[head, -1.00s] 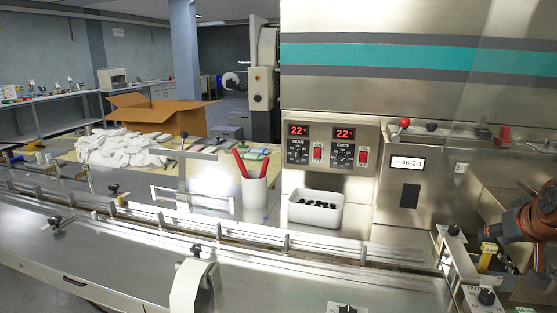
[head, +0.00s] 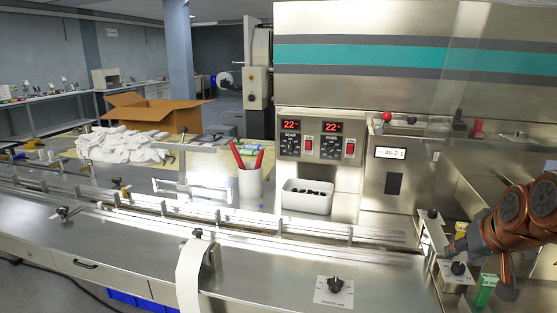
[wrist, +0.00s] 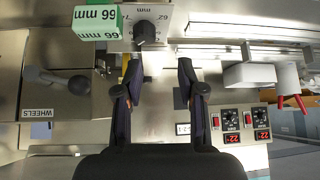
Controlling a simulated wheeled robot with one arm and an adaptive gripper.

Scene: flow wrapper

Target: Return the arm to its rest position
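My arm (head: 515,215), copper and dark grey, reaches in from the right edge of the head view, above the right end of the machine bed. In the wrist view my gripper (wrist: 159,72) has its two dark fingers spread apart with nothing between them. The wrist picture appears upside down. Past the fingertips are a black knob (wrist: 145,32) on a scale plate and a green block marked 66 mm (wrist: 97,23). The fingers appear clear of both, though the depth is hard to judge. The fingertips are not clearly visible in the head view.
The wrapper's steel housing (head: 400,95) with its control panel (head: 320,137) stands behind. A white bin (head: 307,197) of dark pieces and a white cup (head: 250,182) with red-handled tools stand at the back. A lever with a dark ball (wrist: 79,85) is left in the wrist view.

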